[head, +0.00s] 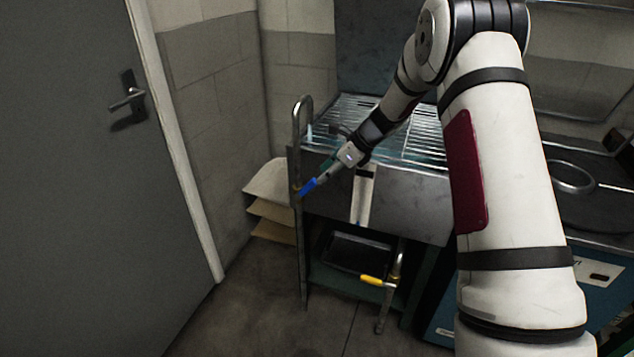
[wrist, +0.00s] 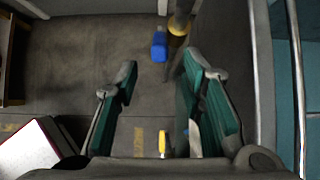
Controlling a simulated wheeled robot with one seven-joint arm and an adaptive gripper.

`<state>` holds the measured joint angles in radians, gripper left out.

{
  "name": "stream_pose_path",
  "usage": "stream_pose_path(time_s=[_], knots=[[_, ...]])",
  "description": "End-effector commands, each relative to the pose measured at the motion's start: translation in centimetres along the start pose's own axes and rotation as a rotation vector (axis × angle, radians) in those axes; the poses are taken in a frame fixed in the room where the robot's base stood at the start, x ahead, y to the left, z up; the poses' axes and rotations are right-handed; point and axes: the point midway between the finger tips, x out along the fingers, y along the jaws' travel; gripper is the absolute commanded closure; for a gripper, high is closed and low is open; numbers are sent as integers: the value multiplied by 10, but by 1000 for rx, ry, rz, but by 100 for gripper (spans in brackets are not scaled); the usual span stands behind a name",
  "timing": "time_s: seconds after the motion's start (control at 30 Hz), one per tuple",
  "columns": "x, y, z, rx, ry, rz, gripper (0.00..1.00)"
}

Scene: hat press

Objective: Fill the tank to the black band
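The tank (head: 410,200) is a grey metal box under a wire rack. A pale upright strip (head: 361,205) on its front has a black band (head: 365,174) near the top; I cannot make out a water level. A blue lever (head: 309,187) sits on the upright pipe at the tank's left. A yellow lever (head: 372,280) is on a lower pipe. My gripper (head: 326,175) is close to the blue lever. In the wrist view my gripper (wrist: 160,75) is open and empty, with the blue lever (wrist: 159,46) just beyond its fingertips and the yellow lever (wrist: 163,143) farther below.
The upright pipe (head: 300,240) stands beside the tank, with a brass fitting (wrist: 180,26) by the blue lever. Pale stacked sheets (head: 270,207) lie behind it. A grey door (head: 80,200) is at left. A dark tray (head: 358,254) sits under the tank. Floor in front is clear.

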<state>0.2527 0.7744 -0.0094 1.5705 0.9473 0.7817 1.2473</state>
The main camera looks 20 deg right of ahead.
Motion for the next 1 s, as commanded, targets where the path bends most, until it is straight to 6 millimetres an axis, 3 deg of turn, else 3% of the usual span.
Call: stream_pose_path(time_s=[0.2,0.57,0.63,0.73,1.0], knots=[[-26,0,0,1,0,-1,63],[-31,0,0,1,1,1,63],[-30,0,-3,3,-1,2,79],[-30,1,-21,11,-24,18,100],[-34,5,-92,14,-198,25,100]])
